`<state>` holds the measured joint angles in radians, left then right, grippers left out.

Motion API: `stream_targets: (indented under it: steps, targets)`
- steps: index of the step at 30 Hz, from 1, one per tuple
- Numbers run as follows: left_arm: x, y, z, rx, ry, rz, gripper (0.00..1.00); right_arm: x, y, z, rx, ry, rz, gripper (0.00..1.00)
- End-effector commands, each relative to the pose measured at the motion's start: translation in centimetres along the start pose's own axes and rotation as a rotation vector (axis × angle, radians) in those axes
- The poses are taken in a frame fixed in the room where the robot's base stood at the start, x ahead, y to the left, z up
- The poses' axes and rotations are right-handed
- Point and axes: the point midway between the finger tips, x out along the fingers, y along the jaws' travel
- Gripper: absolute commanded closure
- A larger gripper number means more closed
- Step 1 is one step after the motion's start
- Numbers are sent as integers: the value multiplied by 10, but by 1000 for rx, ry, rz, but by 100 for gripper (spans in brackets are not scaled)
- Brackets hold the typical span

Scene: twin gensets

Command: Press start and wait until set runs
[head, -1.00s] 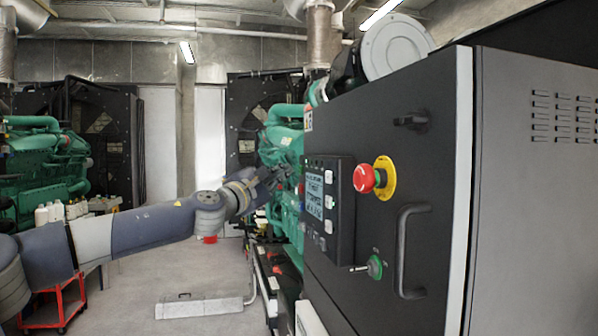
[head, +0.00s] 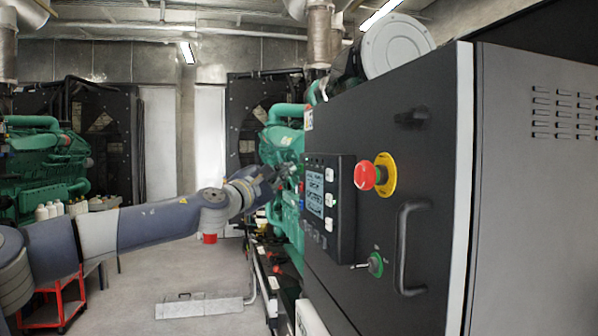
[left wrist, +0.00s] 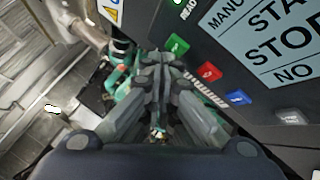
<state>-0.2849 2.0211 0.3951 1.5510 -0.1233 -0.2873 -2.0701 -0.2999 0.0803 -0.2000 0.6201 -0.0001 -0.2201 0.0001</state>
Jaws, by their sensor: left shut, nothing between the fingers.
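The control panel (head: 342,205) with a lit display (head: 315,192) is on the front of a dark cabinet. In the left wrist view the display (left wrist: 268,38) is cut off by the frame, with parts of "MANU", "STA", "STO" and "NO" legible. Beside it are a green button (left wrist: 177,44), a red button (left wrist: 209,72), a blue button (left wrist: 236,98) and a grey one (left wrist: 290,117). My left gripper (head: 283,172) is shut and empty by the panel's left edge. Its closed fingertips (left wrist: 163,56) appear near the green button; contact cannot be told. My right gripper is not in view.
A red emergency stop (head: 364,177), a key switch (head: 375,264) and a black handle (head: 411,248) stick out of the cabinet (head: 425,180). A green engine (head: 285,145) stands behind my gripper. Another engine (head: 45,165) and a red cart (head: 55,310) are at left.

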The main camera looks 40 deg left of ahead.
Motion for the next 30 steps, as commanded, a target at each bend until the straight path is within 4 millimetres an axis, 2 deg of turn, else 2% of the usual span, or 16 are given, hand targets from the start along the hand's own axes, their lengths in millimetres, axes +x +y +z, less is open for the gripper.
stream_targets:
  steps: [30]
  targets:
    - [6, -4, 4, -1, 0, 0, 100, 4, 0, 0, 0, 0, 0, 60]
